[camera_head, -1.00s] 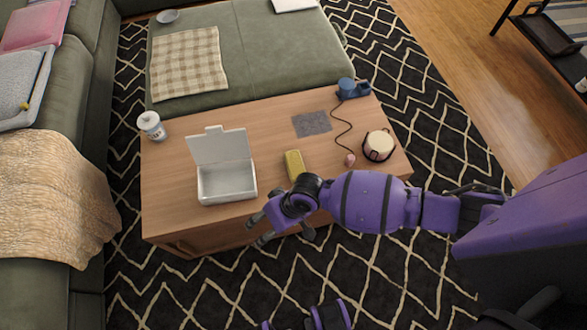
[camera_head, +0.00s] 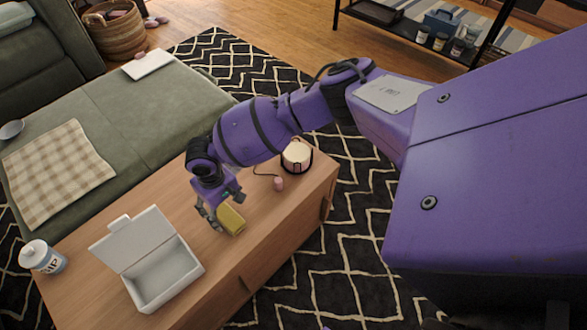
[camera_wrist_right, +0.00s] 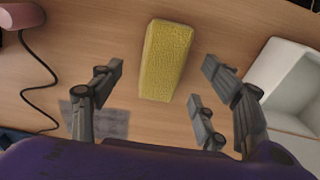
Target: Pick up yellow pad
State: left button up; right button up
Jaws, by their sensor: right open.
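The yellow pad (camera_head: 231,221) is a small block on the wooden table (camera_head: 90,215). In the right wrist view the yellow pad (camera_wrist_right: 166,61) lies just beyond the fingertips, between their lines, with bare wood around it. My right gripper (camera_head: 216,212) is open and empty beside the pad, close to the table; it also shows in the right wrist view (camera_wrist_right: 160,80). I cannot tell from these frames whether any finger touches the pad. My left gripper does not show.
An open white box (camera_head: 165,275) stands left of the pad. A white jar (camera_head: 42,257) is at the table's left. A corded pink object (camera_head: 279,184) and a round cream container (camera_head: 297,156) are to the right. A grey mat (camera_wrist_right: 108,120) lies near the fingers.

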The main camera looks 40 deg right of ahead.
aim_at(227, 215)
jog(key=f, duration=0.2)
jog(key=f+b, duration=0.1)
jog(key=f, duration=0.1)
jog(key=shift+a, duration=0.25)
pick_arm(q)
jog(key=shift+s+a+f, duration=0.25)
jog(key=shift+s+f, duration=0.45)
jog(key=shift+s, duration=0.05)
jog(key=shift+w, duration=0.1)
pick_arm(e)
jog(key=shift+c, duration=0.5)
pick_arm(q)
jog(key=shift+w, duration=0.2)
pick_arm(e)
jog(key=c, duration=1.1)
jog(key=shift+c, duration=0.2)
jog(key=shift+r, duration=0.6)
pick_arm(q)
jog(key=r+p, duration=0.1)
jog(key=p, duration=0.1)
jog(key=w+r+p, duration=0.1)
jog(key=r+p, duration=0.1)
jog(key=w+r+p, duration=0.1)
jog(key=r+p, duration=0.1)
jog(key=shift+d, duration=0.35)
pick_arm(e)
jog(key=s+r, duration=1.1)
jog(key=s, duration=0.3)
jog(key=shift+d+r, duration=0.25)
jog(key=shift+r, duration=0.1)
